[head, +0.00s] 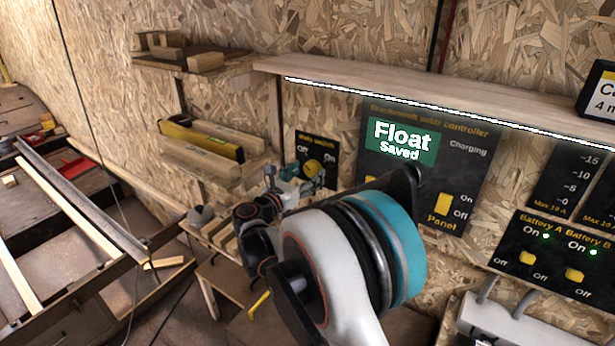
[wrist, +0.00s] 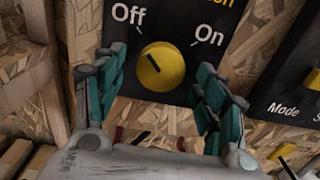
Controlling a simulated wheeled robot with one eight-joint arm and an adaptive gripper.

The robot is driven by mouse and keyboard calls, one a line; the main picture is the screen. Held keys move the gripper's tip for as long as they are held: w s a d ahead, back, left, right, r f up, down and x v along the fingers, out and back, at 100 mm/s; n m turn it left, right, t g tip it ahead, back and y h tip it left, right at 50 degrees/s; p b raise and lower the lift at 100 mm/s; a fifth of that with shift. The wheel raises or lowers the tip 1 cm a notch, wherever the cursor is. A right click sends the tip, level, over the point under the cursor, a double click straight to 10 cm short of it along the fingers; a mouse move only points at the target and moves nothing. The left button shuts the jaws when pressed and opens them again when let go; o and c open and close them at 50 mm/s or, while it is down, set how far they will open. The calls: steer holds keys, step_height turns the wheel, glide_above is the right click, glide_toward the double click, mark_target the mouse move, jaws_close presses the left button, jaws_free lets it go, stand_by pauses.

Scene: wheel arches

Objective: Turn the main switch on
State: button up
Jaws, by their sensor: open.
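The main switch is a yellow round knob (wrist: 162,68) on a black panel, with "Off" at its upper left and "On" at its upper right. The dark mark on the knob points up and left, towards "Off". In the head view the knob (head: 313,167) shows on the small panel left of the solar controller, partly behind my gripper. My gripper (wrist: 159,75) is open, its teal fingers on either side of the knob in the wrist view. I cannot tell whether they touch it. In the head view my gripper (head: 293,178) is small and partly hidden by my arm.
The solar controller panel (head: 480,175) with a "Float Saved" screen is right of the switch. Battery switches (head: 527,258) are further right. A wooden shelf (head: 450,100) runs above the panels. A yellow level (head: 200,138) lies on a shelf at left.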

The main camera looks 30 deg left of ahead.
steer(key=shift+w, duration=0.45)
steer(key=c, duration=1.1)
steer(key=shift+o, duration=0.2)
